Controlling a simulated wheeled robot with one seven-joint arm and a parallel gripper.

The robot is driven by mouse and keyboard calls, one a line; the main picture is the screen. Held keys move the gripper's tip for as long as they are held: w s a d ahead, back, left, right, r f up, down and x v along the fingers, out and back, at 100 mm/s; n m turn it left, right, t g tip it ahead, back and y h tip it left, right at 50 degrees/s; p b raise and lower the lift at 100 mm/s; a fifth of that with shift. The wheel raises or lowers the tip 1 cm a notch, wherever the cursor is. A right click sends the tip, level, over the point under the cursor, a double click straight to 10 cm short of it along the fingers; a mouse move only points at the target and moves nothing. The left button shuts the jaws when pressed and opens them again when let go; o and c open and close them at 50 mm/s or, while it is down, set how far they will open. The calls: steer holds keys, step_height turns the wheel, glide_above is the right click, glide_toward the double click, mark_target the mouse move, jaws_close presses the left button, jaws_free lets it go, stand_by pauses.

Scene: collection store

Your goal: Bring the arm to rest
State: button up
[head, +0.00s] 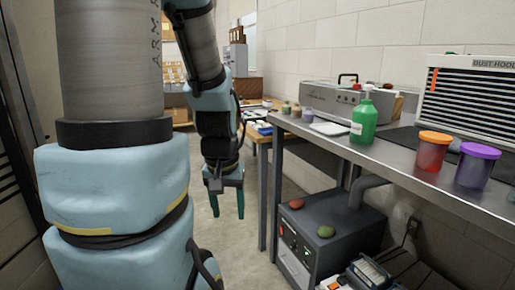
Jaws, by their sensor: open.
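My gripper (228,204) hangs at the end of my blue and grey arm, pointing down. Its two teal fingers are apart, with nothing between them. It is over the open floor, left of the metal bench (310,136) and below the height of its top. My own large blue and grey arm links fill the left of the view and hide what is behind them.
A green bottle (363,122), an orange-lidded jar (431,152) and a purple-lidded jar (477,166) stand on the bench. A grey box unit (325,236) sits under it. A wooden table (262,133) stands farther back. Floor (238,252) around the gripper is clear.

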step_height(320, 180, down, 5)
steer(key=b, duration=0.4)
step_height(320, 180, up, 17)
steer(key=p, duration=1.7)
steer(key=shift+s+r+g+p, duration=0.2)
steer(key=shift+s+g+p, duration=0.1)
steer(key=shift+s+p, duration=0.15)
